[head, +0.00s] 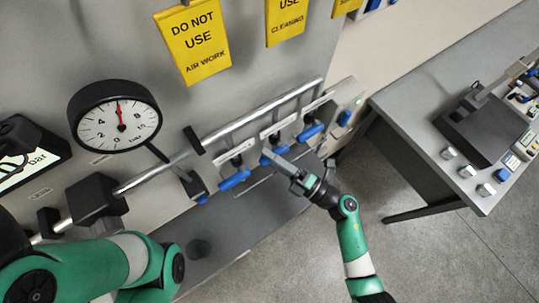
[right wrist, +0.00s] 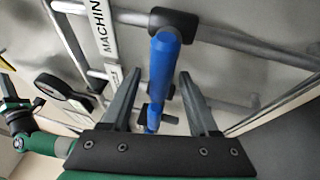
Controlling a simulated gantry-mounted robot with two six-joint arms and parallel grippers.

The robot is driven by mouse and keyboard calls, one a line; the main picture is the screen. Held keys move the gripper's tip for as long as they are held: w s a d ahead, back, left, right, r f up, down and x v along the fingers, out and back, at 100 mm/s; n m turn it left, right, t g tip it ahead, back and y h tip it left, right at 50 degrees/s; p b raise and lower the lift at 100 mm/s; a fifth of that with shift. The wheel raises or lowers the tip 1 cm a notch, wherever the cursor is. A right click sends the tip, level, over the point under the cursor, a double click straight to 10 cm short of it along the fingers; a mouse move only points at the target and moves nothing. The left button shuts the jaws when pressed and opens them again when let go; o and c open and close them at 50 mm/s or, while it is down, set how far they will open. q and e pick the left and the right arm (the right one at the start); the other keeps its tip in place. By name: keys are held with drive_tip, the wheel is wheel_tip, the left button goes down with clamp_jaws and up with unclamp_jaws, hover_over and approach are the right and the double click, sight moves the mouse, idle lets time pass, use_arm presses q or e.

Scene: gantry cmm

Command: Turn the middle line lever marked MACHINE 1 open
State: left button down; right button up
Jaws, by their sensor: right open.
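The middle line lever (head: 281,150) has a blue handle on a black valve, on the middle of three branch pipes. In the right wrist view the blue handle (right wrist: 164,62) stands between my right gripper's two fingers, with a gap on each side. A label reading MACHIN (right wrist: 101,25), cut off by the frame edge, is beside it. My right gripper (head: 268,156) is open and at the lever in the head view; the wrist view shows its spread fingers (right wrist: 159,76). I cannot tell whether a finger touches. My left gripper is out of view.
Blue levers stand on either side, the left one (head: 235,179) and the right one (head: 311,132). A silver main pipe (head: 238,127) runs above them. A pressure gauge (head: 117,118) and yellow DO NOT USE tag (head: 193,42) are at left. A workbench (head: 412,97) stands right.

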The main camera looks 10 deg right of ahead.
drive_tip(key=shift+w+a, duration=0.2)
clamp_jaws()
idle(1.3)
